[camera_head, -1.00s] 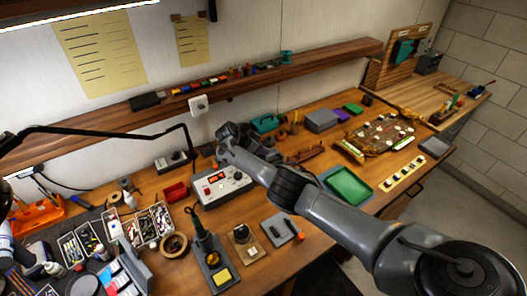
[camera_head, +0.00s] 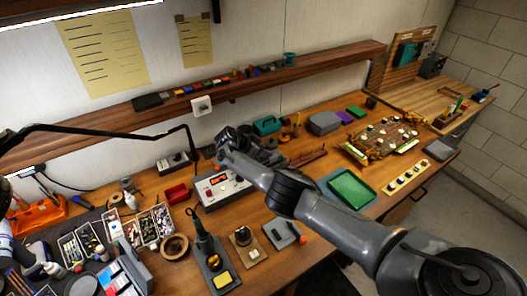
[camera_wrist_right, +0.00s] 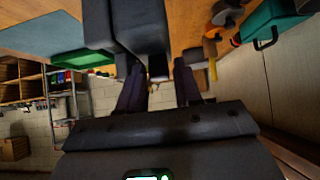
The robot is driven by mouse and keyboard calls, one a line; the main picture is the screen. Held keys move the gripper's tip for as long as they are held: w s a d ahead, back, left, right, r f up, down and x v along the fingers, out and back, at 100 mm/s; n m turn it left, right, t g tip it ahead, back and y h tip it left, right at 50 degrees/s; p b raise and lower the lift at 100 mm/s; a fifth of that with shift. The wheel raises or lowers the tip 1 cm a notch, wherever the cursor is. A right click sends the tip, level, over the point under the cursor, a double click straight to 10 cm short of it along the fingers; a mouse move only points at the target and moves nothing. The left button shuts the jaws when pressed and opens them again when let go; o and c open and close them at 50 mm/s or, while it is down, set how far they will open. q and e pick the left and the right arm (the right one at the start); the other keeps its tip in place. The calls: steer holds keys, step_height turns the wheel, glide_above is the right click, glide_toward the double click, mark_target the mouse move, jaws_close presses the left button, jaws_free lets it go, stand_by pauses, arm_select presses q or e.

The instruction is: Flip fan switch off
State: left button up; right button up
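A white switch-like box (camera_head: 201,106) sits on the front edge of the wall shelf. No label shows, so I cannot tell whether it is the fan switch. No fan is clearly identifiable. My right gripper (camera_head: 232,138) is below and to the right of this box, near the back of the bench, partly hidden by its own arm. In the right wrist view its dark fingers (camera_wrist_right: 165,72) stand apart with a gap between them, apparently empty. My left gripper is not recognisable in view.
A power supply (camera_head: 220,186) with a red display stands beneath my right forearm. A small dark-faced device (camera_head: 173,161) stands by the wall. A teal box (camera_head: 267,125), a green tray (camera_head: 351,188) and a soldering iron stand (camera_head: 214,268) crowd the bench. A black lamp arm (camera_head: 110,133) spans the left.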

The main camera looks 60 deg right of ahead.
steer(key=v, duration=1)
steer(key=shift+a+r, duration=0.3)
steer(key=shift+w, duration=0.1)
